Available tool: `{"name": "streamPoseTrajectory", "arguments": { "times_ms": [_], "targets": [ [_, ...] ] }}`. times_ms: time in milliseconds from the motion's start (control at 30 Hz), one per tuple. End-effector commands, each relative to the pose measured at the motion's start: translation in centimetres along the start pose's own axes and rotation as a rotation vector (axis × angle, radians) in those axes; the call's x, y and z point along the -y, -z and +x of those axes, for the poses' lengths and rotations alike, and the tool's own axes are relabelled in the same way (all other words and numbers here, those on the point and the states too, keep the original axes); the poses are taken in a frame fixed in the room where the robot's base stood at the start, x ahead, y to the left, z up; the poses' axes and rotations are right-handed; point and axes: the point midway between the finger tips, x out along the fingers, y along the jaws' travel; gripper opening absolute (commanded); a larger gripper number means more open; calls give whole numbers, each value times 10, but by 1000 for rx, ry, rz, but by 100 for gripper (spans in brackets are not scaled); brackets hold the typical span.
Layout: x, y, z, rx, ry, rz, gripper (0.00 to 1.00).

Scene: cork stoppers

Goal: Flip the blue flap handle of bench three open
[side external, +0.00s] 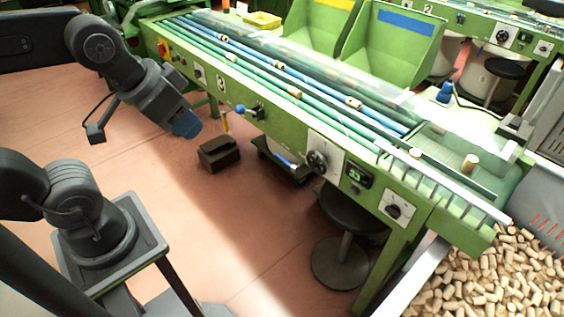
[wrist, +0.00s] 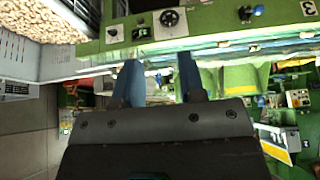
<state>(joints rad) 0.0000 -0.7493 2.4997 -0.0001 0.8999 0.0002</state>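The blue flap handle (side external: 240,109) is a small blue ball knob on the front panel of the green bench three (side external: 285,133), right of the label 3. In the wrist view the blue handle (wrist: 258,10) shows at the top right, near the label 3. My gripper (side external: 187,124) hangs in front of the bench, left of the handle and apart from it. In the wrist view my gripper's (wrist: 158,78) two blue fingers stand apart with nothing between them, so it is open. I cannot tell whether the flap is open or closed.
A black handwheel (side external: 316,160), a display (side external: 358,175) and a dial (side external: 397,209) sit further right on the panel. Corks lie on the bench rails. A dark box (side external: 218,153) and a black stool (side external: 350,215) stand below. A cork heap (side external: 490,275) fills the lower right.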

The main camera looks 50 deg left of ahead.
Motion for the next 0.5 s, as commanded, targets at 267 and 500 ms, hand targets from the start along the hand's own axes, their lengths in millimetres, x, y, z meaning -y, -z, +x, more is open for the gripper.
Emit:
{"name": "streamPoseTrajectory", "arguments": {
  "times_ms": [267,500],
  "targets": [
    [5,33,13,27,-1,5,10],
    [22,91,53,66,-6,13,0]
  ]
}}
